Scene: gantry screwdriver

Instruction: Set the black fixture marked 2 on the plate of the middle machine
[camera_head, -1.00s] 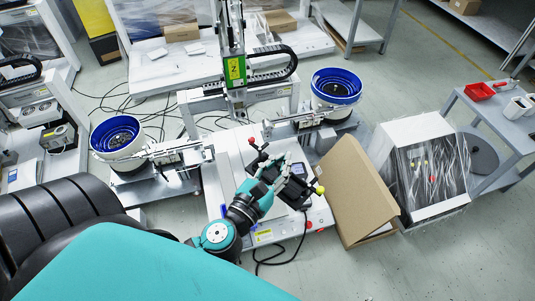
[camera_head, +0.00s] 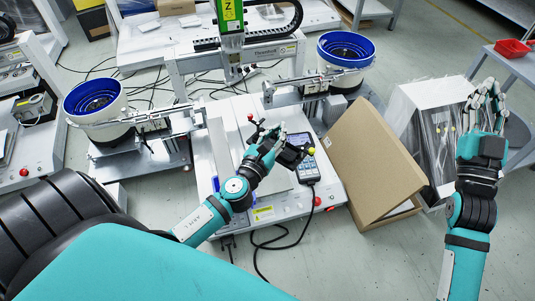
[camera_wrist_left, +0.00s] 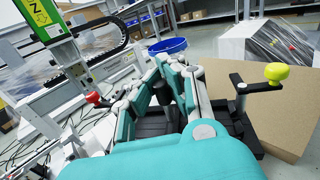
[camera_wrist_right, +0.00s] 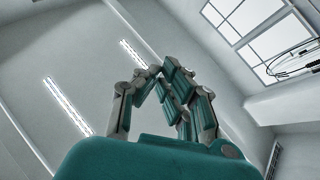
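The black fixture (camera_head: 291,156) has a red knob and a yellow knob on its arms. It is over the front right of the middle machine's white base. My left gripper (camera_head: 280,137) is shut on it. In the left wrist view the black fixture (camera_wrist_left: 240,128) shows beneath and around the fingers; they hide its middle, and its number cannot be read. The middle machine's plate (camera_head: 225,125) lies left of the fixture, under the gantry. Whether the fixture touches the base is unclear. My right gripper (camera_head: 487,100) is raised at the far right, open and empty, fingers upward.
A handheld pendant (camera_head: 304,158) lies on the base right of the fixture. A cardboard panel (camera_head: 370,160) leans to its right. Blue-rimmed feeder bowls (camera_head: 95,98) (camera_head: 346,48) flank the machine, their rails reaching inward. The green screwdriver unit (camera_head: 230,15) hangs above.

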